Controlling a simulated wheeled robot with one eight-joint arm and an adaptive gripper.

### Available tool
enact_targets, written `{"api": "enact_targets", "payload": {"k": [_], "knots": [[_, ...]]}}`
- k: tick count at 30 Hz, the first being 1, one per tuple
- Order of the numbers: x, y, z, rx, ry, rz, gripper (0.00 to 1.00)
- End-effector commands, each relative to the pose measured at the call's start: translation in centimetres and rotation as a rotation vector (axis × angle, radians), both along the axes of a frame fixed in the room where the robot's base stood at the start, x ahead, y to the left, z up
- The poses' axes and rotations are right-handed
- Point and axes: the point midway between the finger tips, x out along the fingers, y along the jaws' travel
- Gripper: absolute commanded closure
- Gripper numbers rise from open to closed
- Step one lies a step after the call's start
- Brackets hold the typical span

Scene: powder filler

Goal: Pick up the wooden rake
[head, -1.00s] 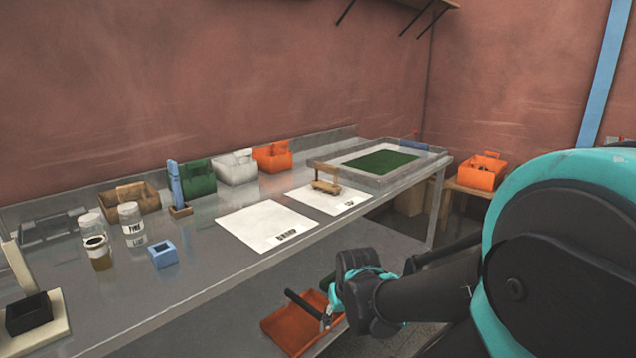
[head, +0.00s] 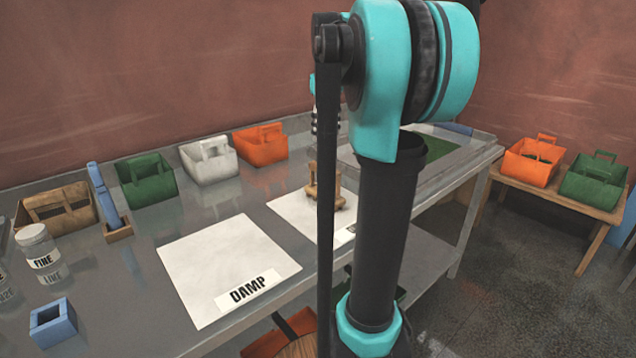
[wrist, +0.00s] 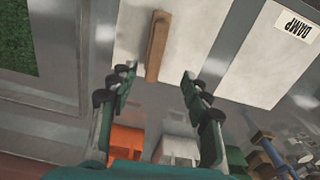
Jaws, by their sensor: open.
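The wooden rake (head: 328,197) stands on the right-hand white sheet (head: 290,208) on the bench, partly behind my arm in the head view. In the wrist view the rake (wrist: 157,46) is a narrow brown bar seen from above. My gripper (wrist: 159,75) is open and empty, its two fingers spread wide. The near end of the rake shows between the fingertips in the picture, touching neither. How high my gripper is above the rake I cannot tell. In the head view my arm hides most of the gripper.
A white sheet labelled DAMP (head: 215,255) lies left of the rake. Green (head: 147,180), white (head: 209,163) and orange (head: 260,147) caddies line the back of the bench. A tray with a green patch (wrist: 18,45) lies beside the rake's sheet. A jar (head: 38,250) stands at the left.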

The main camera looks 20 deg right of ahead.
Motion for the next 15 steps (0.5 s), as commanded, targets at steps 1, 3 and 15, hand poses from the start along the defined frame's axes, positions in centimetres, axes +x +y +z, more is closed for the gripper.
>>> {"api": "enact_targets", "payload": {"k": [1, 3, 15], "knots": [[0.1, -0.2, 0.3, 0.0, 0.004, 0.005, 0.52], [0.1, -0.2, -0.1, 0.001, 0.007, 0.008, 0.52], [0.2, -0.2, -7.7, 0.001, 0.006, 0.008, 0.52]]}}
